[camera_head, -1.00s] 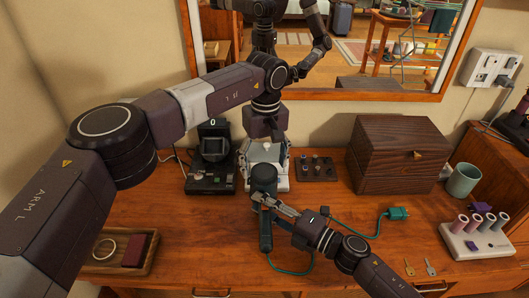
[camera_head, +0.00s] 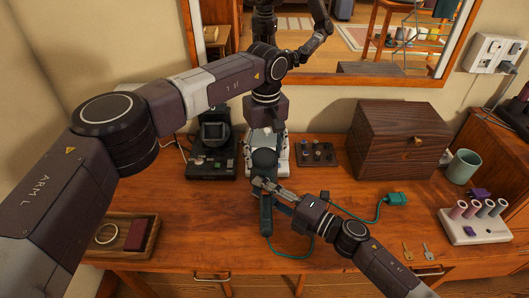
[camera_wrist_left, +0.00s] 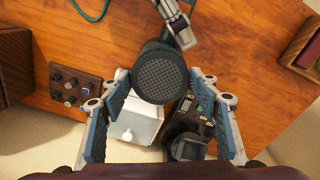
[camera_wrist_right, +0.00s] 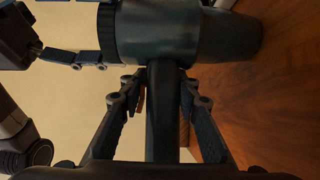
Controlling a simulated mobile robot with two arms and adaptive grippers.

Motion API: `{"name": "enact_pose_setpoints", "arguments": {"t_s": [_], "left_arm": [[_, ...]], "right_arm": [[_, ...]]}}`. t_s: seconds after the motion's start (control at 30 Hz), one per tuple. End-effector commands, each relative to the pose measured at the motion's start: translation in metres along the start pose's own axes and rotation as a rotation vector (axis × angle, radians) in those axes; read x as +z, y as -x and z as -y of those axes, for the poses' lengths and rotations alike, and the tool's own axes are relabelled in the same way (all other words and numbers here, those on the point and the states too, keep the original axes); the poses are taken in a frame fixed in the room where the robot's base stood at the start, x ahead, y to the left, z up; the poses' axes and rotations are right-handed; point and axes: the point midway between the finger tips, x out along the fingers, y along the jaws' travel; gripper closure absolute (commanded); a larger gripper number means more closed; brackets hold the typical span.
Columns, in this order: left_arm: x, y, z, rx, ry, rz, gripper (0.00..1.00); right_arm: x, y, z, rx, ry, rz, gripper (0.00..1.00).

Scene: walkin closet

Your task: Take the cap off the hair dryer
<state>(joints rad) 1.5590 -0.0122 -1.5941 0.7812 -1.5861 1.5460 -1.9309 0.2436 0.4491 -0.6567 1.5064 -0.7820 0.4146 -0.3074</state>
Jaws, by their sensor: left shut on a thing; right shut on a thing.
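The dark teal hair dryer (camera_head: 264,161) is held upright off the table, its handle (camera_head: 266,216) hanging toward the front edge. My right gripper (camera_head: 266,187) is shut on the handle, which also runs between its fingers in the right wrist view (camera_wrist_right: 161,115). My left gripper (camera_head: 264,152) is above the dryer, pointing down. In the left wrist view the round mesh cap (camera_wrist_left: 162,78) lies between its blue-padded fingers, which are shut on it. The right wrist view shows one left finger against the dark ring of the cap (camera_wrist_right: 106,35); the other finger is hidden.
A white box with a knob (camera_wrist_left: 135,120) stands behind the dryer. A black device (camera_head: 211,155), a knob panel (camera_head: 317,152), a brown wooden box (camera_head: 400,145) and a teal cup (camera_head: 464,166) are along the back. A tray (camera_head: 93,250) is front left. A teal cord (camera_head: 365,219) crosses the table.

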Motion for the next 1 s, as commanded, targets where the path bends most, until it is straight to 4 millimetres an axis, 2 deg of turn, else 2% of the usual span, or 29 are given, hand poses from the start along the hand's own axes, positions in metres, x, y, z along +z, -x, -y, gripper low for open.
{"name": "enact_pose_setpoints", "arguments": {"t_s": [0.17, 1.0], "left_arm": [[-0.0001, 0.0004, 0.0003, 0.002, 0.2, -0.001, 0.73], [0.0011, 0.0013, -0.0001, 0.018, 1.582, -0.007, 0.73]], "right_arm": [[0.0003, -0.0007, -0.0028, 0.005, 0.002, -0.001, 1.0], [-0.0004, -0.0008, -0.0028, 0.005, 0.003, -0.002, 1.0]]}}
